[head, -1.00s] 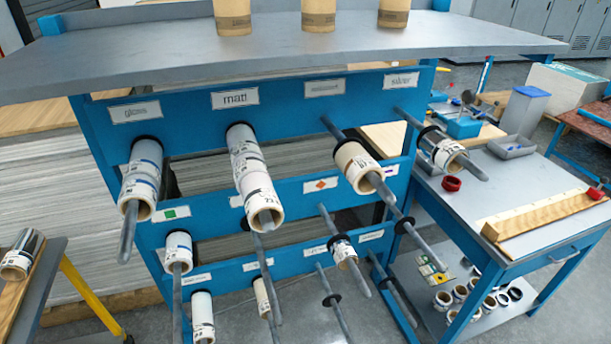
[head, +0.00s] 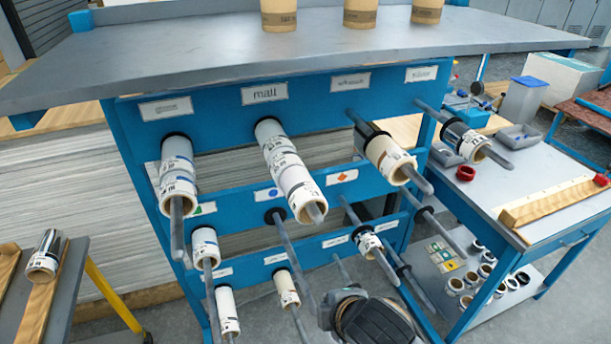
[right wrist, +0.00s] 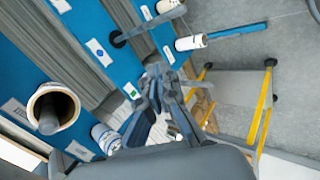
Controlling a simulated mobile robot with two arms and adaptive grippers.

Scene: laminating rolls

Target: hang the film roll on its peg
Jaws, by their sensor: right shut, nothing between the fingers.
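White and tan film rolls hang on the pegs of a blue rack. In the head view, the matt peg carries white rolls (head: 288,170), the peg left of it more white rolls (head: 178,172), and the pegs to the right a tan-ended roll (head: 390,160) and a dark-banded roll (head: 465,140). A separate silvery roll (head: 46,256) lies on a wooden rest at the far left. I cannot tell which roll the task means. My right gripper (head: 368,318) is low in front of the rack; its fingers (right wrist: 163,88) are shut and empty in the right wrist view. My left gripper is out of view.
Long grey pegs jut from the rack's blue rails (head: 290,90). A grey shelf top (head: 200,45) overhangs them, with tan rolls (head: 360,12) standing on it. A side bench (head: 485,190) stands at the right, with small rolls on its lower shelf. Grey floor lies between rack and left stand.

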